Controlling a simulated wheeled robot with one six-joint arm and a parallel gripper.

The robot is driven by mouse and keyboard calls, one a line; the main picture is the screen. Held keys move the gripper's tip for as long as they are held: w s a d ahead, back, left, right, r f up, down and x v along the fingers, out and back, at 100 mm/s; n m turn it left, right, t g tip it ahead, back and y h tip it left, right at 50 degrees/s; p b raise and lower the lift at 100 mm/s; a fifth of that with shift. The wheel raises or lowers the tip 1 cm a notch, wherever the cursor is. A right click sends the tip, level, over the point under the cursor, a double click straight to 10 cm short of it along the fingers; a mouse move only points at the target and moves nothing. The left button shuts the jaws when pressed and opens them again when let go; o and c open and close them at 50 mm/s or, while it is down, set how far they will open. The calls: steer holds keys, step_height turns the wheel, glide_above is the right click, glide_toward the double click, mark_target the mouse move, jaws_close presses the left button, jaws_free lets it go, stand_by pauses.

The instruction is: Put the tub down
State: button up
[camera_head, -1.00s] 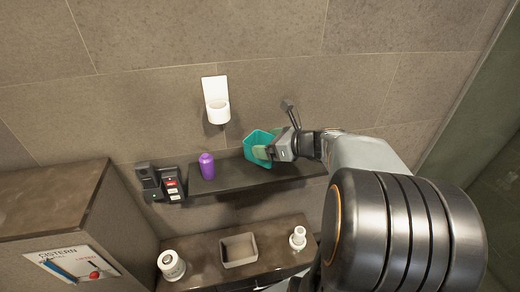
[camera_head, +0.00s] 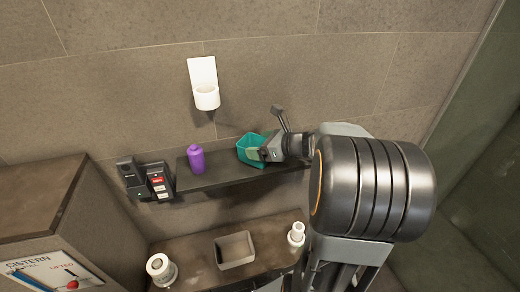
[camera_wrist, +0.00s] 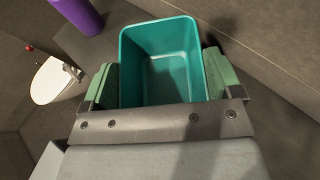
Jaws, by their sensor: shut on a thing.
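The tub is a teal, open-topped, empty container (camera_head: 247,143), held at the dark wall shelf (camera_head: 225,176). My gripper (camera_head: 262,153) is shut on it from the right in the head view. In the wrist view the tub (camera_wrist: 160,50) sits between the two green finger pads of my gripper (camera_wrist: 163,88), one pad at each side. The tub is at about shelf height; I cannot tell if its base touches the shelf. Its lower part is partly hidden by my gripper.
A purple bottle (camera_head: 196,158) stands on the shelf left of the tub. A white cup-like wall holder (camera_head: 205,90) hangs above. Black wall boxes (camera_head: 145,182) are left of the shelf. Below, a counter holds a grey square bin (camera_head: 235,250) and white containers (camera_head: 161,268). Shelf between bottle and tub is clear.

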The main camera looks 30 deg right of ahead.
steer(key=shift+f, duration=0.15)
steer(key=o, duration=0.7)
steer(key=shift+o, duration=0.2)
steer(key=shift+r, duration=0.2)
steer(key=b+v, duration=0.1)
steer(key=v, duration=1.1)
